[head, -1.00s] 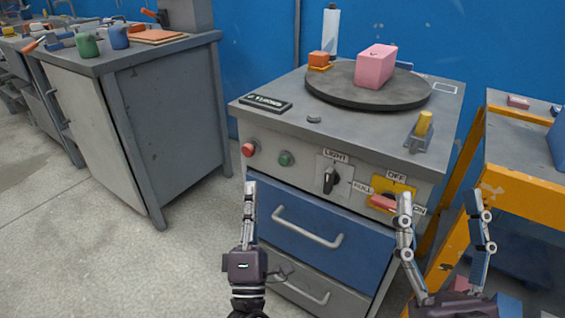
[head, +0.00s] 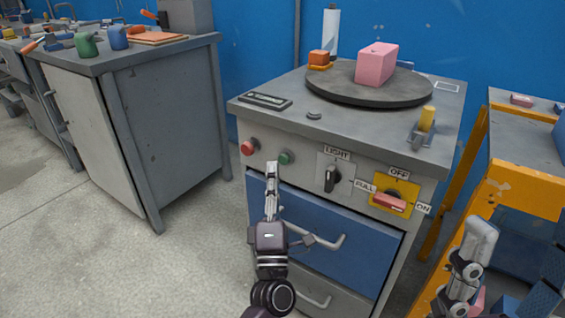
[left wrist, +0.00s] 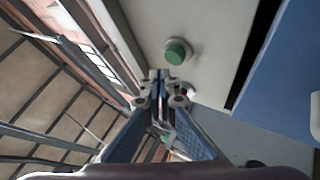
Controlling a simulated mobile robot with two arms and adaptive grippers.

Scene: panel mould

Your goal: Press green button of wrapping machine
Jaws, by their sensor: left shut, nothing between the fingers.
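The wrapping machine (head: 215,110) is not that grey cabinet; the machine is the grey unit with a round dark turntable (head: 335,95) and a front panel (head: 310,160). The green button (head: 286,157) sits on that panel, right of a red button (head: 248,147). My left gripper (head: 271,166) is shut and empty, its tip just below and left of the green button in the head view. In the left wrist view the green button (left wrist: 177,52) is just beyond the shut fingertips (left wrist: 161,75), with no contact visible.
The panel also has a black light knob (head: 331,179) and a red-handled switch (head: 389,202) on a yellow plate. A blue drawer (head: 330,250) with a handle is below. A pink block (head: 377,64) sits on the turntable. An orange-framed shelf (head: 520,190) stands right.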

